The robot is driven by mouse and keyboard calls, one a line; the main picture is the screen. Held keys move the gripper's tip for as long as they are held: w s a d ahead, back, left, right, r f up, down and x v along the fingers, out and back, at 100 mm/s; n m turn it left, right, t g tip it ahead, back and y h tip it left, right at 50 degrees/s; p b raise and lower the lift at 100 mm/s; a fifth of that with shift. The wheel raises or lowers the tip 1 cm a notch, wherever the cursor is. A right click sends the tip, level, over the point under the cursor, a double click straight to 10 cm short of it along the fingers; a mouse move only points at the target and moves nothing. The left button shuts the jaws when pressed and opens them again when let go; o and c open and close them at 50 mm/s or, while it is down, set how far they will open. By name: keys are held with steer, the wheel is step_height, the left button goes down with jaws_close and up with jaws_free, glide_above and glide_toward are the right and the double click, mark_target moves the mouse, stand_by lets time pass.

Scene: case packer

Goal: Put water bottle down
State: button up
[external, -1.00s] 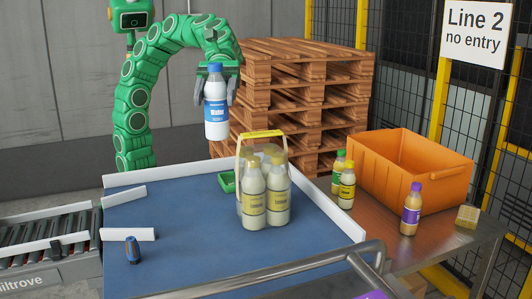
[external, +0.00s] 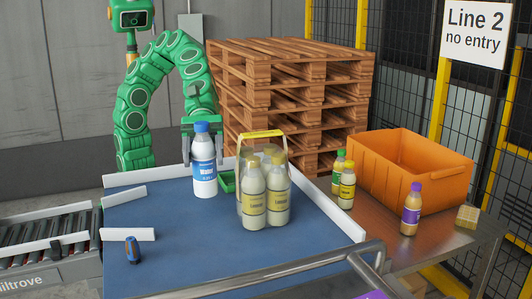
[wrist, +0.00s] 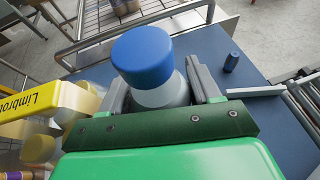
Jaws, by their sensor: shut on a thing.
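The water bottle (external: 204,170) has a blue cap, a clear and white body and a blue label. It is upright at the back of the blue table (external: 165,245), left of the yellow-handled bottle carrier. My gripper (external: 202,128) is shut on it near the top, with one finger on each side. In the wrist view the blue cap (wrist: 142,55) sticks up between the fingers (wrist: 174,92). The bottle's base looks to be at table height, but I cannot tell whether it touches.
A carrier (external: 263,134) of several pale bottles stands close on the right, with a small green item (external: 227,182) behind. A small dark blue object (external: 132,250) stands front left. White rails (external: 127,234) edge the table; its middle front is clear. An orange crate (external: 440,184) stands right.

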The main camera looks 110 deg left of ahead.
mark_target(205, 189)
steer(key=shift+f, duration=3.65)
steer(key=o, duration=1.3)
steer(key=shift+f, duration=0.15)
steer(key=shift+c, duration=0.2)
steer(key=shift+s+a+r, duration=0.1)
steer(key=shift+a+r, duration=0.05)
steer(key=shift+r, duration=0.1)
steer(key=v, duration=0.7)
